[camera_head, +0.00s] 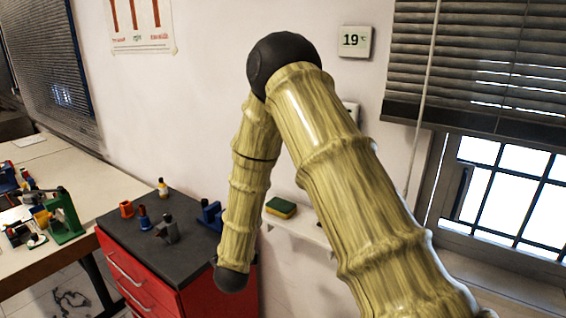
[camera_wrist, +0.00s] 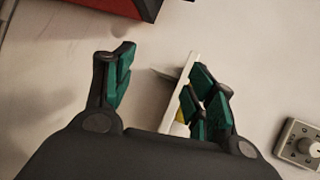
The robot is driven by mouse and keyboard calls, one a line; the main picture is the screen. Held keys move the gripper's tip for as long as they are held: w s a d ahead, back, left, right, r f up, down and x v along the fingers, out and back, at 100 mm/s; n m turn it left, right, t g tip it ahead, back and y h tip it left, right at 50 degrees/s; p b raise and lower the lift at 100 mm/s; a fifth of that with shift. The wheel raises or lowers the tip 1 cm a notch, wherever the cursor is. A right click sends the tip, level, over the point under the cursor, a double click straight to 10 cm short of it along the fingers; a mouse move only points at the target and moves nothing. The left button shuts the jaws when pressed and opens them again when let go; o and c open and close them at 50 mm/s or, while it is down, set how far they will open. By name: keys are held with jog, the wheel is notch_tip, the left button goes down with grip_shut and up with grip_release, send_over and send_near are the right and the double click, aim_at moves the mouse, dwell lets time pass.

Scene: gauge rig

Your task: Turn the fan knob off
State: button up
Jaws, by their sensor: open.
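A control plate (camera_wrist: 285,150) with a round white fan knob (camera_wrist: 309,147) and dial marks is on the wall at the right edge of the wrist view, partly cut off. I cannot read the setting. My gripper (camera_wrist: 160,85) is open with nothing held between its green-padded fingers. The plate is to the right of the right finger and apart from it. In the head view my arm hides the gripper. A pale wall box (camera_head: 351,112) shows partly behind my arm there; I cannot tell whether it is the knob plate.
A white shelf (camera_head: 300,227) with a green-yellow sponge (camera_head: 281,207) juts from the wall; its edge shows behind the right finger in the wrist view (camera_wrist: 178,105). A red cabinet (camera_head: 150,285) with small items stands left. A 19°C display (camera_head: 355,41) and blinded window (camera_head: 500,190) are right.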

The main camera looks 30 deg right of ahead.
jog(key=w+d+r+m+g+h+p, duration=0.1)
jog(key=d+r+m+h, duration=0.2)
jog(key=r+m, duration=0.7)
jog(key=w+d+r+m+g+h+p, duration=0.1)
jog(key=d+r+m+g+h, duration=0.15)
jog(key=r+m, duration=0.75)
jog(key=w+d+r+m+g+h+p, duration=0.1)
jog(key=w+d+r+m+h, duration=0.2)
jog(key=r, duration=1.4)
jog(key=s+p+x, duration=0.1)
jog(key=p+x, duration=0.4)
jog(key=x, duration=0.5)
jog(key=shift+d+m, duration=0.3)
jog(key=shift+m, duration=0.1)
jog(key=c, duration=1)
